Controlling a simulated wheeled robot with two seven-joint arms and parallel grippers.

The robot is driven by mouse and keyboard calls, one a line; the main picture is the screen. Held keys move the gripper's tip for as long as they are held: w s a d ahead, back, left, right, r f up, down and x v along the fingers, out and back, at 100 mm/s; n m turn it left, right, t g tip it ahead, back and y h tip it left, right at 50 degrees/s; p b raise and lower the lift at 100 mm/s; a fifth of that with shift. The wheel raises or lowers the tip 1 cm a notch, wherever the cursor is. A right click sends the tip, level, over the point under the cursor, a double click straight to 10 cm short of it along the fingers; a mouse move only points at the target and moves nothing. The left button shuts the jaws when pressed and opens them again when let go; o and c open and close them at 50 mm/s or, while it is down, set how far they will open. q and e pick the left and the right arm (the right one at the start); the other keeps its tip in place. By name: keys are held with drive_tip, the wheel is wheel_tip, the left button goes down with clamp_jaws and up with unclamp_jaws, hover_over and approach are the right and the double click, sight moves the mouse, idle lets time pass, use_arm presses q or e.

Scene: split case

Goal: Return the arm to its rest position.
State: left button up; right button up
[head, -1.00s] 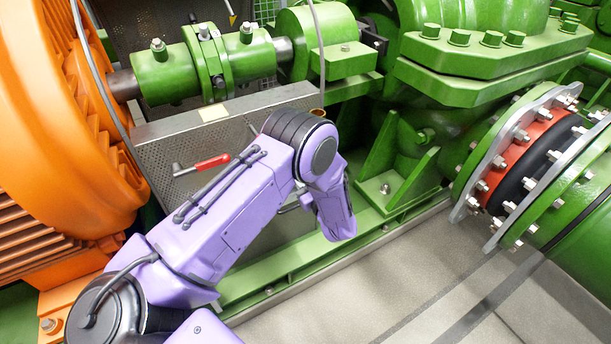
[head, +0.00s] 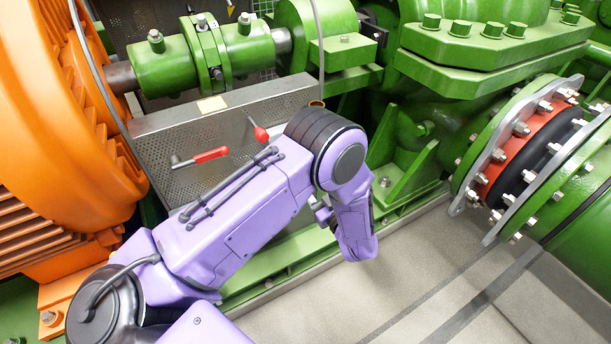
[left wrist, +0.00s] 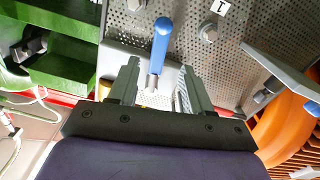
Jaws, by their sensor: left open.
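My left arm, in purple, crosses the head view from lower left, and its wrist hangs in front of the machine base. Its gripper is mostly hidden there. In the left wrist view my left gripper (left wrist: 158,69) is open, its two grey fingers spread. A blue handle (left wrist: 161,42) on the perforated panel (left wrist: 120,22) appears between the fingers in the picture; I cannot tell how far off it is. Nothing is seen held. My right gripper is not in view.
Two red-handled levers (head: 210,156) (head: 261,133) stand on the perforated metal case (head: 160,151). An orange motor (head: 60,130) is at left. A green shaft coupling (head: 207,55) lies behind. A flanged pipe (head: 535,160) is at right. Grey floor (head: 400,290) is open at lower right.

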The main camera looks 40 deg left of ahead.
use_arm(q)
drive_tip(key=shift+v, duration=1.1)
